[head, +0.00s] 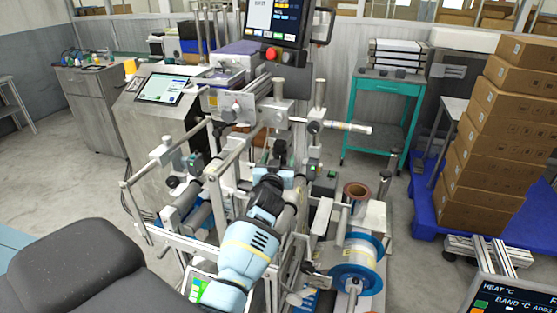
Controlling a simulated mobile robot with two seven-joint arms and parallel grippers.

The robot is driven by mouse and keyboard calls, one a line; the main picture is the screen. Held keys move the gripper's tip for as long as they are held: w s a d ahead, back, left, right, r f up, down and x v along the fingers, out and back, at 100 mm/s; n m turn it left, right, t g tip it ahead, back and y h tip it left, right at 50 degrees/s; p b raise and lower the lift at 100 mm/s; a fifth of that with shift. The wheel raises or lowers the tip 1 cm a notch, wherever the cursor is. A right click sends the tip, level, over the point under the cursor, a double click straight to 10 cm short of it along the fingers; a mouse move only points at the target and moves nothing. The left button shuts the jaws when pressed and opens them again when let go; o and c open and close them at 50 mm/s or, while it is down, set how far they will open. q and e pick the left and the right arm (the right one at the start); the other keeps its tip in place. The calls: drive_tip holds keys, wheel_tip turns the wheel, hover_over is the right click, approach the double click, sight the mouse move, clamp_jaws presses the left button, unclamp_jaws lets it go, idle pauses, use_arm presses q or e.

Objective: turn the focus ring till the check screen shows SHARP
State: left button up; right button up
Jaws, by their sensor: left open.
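My left arm reaches from the lower middle of the head view into a frame of rollers, and my left gripper (274,178) is at its far end. It is open, and I see nothing held in it. I cannot pick out the focus ring for certain. It may be hidden by my gripper or too small to tell. A dark monitor (272,22) at the top shows small text, but I cannot read SHARP on it. A tilted panel screen (164,88) stands at the left, its text too small to read. My right gripper is not in view.
Metal bars and rollers crowd around my left gripper. A blue-rimmed reel (377,249) and a brown core (356,189) sit to its right. Stacked cartons (492,150) stand on a blue pallet (428,207). A teal cart (383,84) is behind. A HEAT screen (520,298) is at lower right.

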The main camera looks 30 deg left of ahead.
use_arm(q)
drive_tip(key=shift+v, duration=3.6)
